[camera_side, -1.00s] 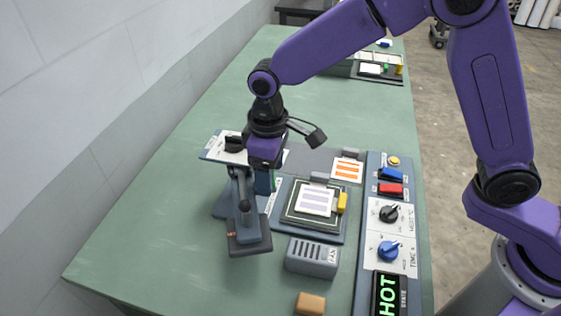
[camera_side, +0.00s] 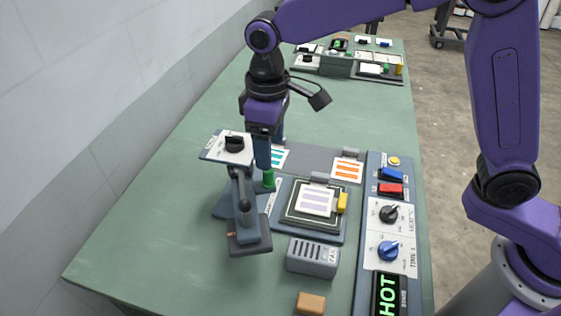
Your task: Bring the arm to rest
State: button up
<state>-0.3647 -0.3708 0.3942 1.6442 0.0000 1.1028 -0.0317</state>
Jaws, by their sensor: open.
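My gripper (camera_side: 270,152) points down above the back of the press area, just right of the white panel with a black knob (camera_side: 234,144). Its jaws are open and partly hidden, and I see nothing held in them. A dark blue upright post and a green part (camera_side: 268,179) show below it; I cannot tell whether the gripper touches them. The press arm with its dark square plate (camera_side: 249,236) hangs out to the front left. The flat bed (camera_side: 298,222) with a striped white sheet (camera_side: 315,201) lies to the right, uncovered.
A control panel (camera_side: 372,262) with blue and red buttons, two knobs and a green HOT display stands at the right. A grey fan box (camera_side: 312,258) and a tan block (camera_side: 310,303) sit in front. More equipment (camera_side: 375,70) stands at the back. The green table's (camera_side: 150,235) left side is clear.

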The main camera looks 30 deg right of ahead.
jog(key=shift+r, duration=0.3)
jog(key=s+d+f+n, duration=0.1)
jog(key=s+d+n, duration=0.2)
jog(key=s+d, duration=2.2)
jog(key=shift+d+f+n, duration=0.25)
jog(key=shift+f+n, duration=0.15)
dwell(1.5)
